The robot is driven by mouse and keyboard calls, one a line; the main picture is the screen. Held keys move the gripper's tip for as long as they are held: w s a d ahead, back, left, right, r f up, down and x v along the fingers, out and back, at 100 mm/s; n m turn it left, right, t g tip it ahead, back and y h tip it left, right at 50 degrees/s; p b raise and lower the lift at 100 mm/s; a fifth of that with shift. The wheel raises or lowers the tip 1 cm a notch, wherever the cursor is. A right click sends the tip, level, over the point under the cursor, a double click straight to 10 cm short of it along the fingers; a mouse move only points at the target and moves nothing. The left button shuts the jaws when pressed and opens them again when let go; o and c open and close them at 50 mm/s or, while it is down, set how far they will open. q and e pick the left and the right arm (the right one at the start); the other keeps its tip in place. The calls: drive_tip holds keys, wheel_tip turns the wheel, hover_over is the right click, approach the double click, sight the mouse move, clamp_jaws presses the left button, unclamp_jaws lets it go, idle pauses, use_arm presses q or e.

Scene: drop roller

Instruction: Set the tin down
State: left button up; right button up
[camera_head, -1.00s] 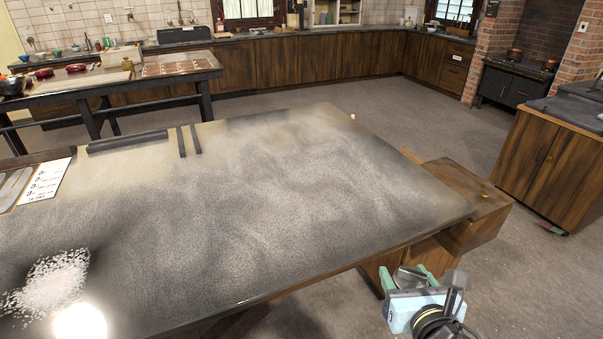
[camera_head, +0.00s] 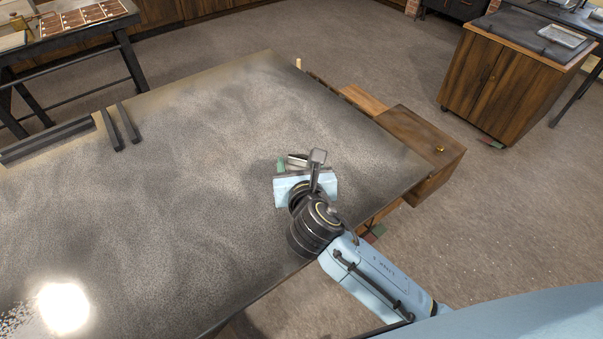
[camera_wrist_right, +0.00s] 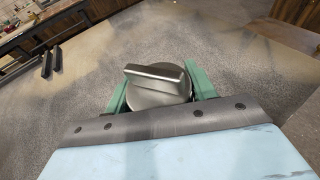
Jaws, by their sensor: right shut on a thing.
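The tin (camera_wrist_right: 158,88) is a round grey metal thing with a raised bar across its top. In the right wrist view it sits between the green fingers of my right gripper (camera_wrist_right: 160,92), which is shut on it. In the head view the tin (camera_head: 297,160) shows only in part beyond my right gripper (camera_head: 294,166), over the right part of the dusty table (camera_head: 180,180). I cannot tell whether the tin touches the table top. My left gripper is not in view.
Dark bars (camera_head: 122,123) lie at the table's far left. A bright white glow (camera_head: 63,307) covers the near left corner. The table's middle is clear.

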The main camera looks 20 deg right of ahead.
wheel_tip(320, 180, down, 2)
drive_tip(key=shift+s+f, duration=0.1)
wheel_tip(320, 180, down, 4)
drive_tip(key=shift+r+b, duration=0.1)
drive_tip(key=shift+b, duration=0.5)
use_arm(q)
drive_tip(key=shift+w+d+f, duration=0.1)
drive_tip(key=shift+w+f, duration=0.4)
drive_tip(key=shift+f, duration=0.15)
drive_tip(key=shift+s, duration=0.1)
use_arm(e)
drive_tip(key=o, duration=1.1)
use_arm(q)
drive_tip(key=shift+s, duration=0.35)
